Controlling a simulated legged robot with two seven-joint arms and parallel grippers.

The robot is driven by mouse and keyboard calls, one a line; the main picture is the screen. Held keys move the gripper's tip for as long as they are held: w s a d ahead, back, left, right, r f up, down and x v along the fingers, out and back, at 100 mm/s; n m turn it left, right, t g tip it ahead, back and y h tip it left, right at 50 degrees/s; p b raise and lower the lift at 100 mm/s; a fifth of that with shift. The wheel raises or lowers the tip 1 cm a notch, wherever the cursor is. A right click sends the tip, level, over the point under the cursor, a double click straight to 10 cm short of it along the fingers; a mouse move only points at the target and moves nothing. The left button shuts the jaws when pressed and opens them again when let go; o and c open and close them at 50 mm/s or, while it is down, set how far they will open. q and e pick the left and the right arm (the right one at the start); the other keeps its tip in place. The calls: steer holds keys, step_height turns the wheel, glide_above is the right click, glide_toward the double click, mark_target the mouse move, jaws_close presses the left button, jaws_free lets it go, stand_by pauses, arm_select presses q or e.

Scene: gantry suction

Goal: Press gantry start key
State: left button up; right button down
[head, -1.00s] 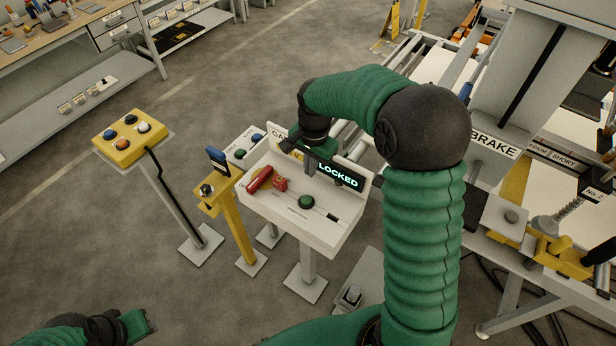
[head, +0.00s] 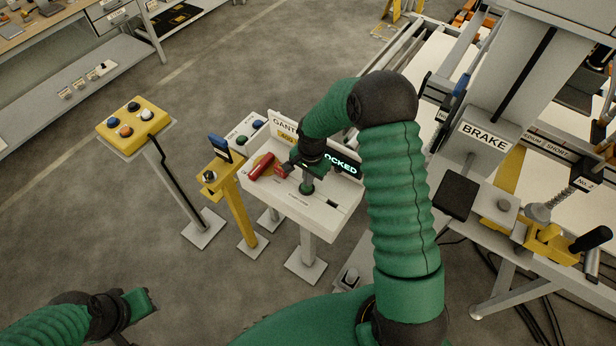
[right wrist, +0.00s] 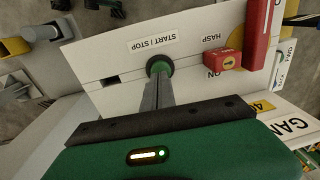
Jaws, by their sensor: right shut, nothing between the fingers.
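The gantry console (head: 325,207) is a white slanted panel on a post. Its round green key (head: 306,188) is labelled START / STOP in the right wrist view (right wrist: 158,64). My right gripper (head: 308,180) is shut and empty, pointing down at the key. In the right wrist view its fingertips (right wrist: 157,80) overlap the key's near edge; I cannot tell whether they touch or press. A display (head: 342,164) behind my gripper is partly hidden and reads "OCKED". My left gripper (head: 142,304) is low at the left, far from the console; its jaws are unclear.
A red block (right wrist: 223,60) by the HASP label and a larger red part (head: 261,166) sit left of the key in the head view. A yellow post (head: 236,205) and a yellow button box (head: 132,122) stand farther left. The BRAKE machine (head: 484,142) is at right.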

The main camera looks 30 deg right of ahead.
steer(key=shift+f, duration=0.45)
steer(key=shift+w+a+f, duration=0.1)
steer(key=shift+a+f, duration=0.1)
steer(key=shift+f, duration=0.1)
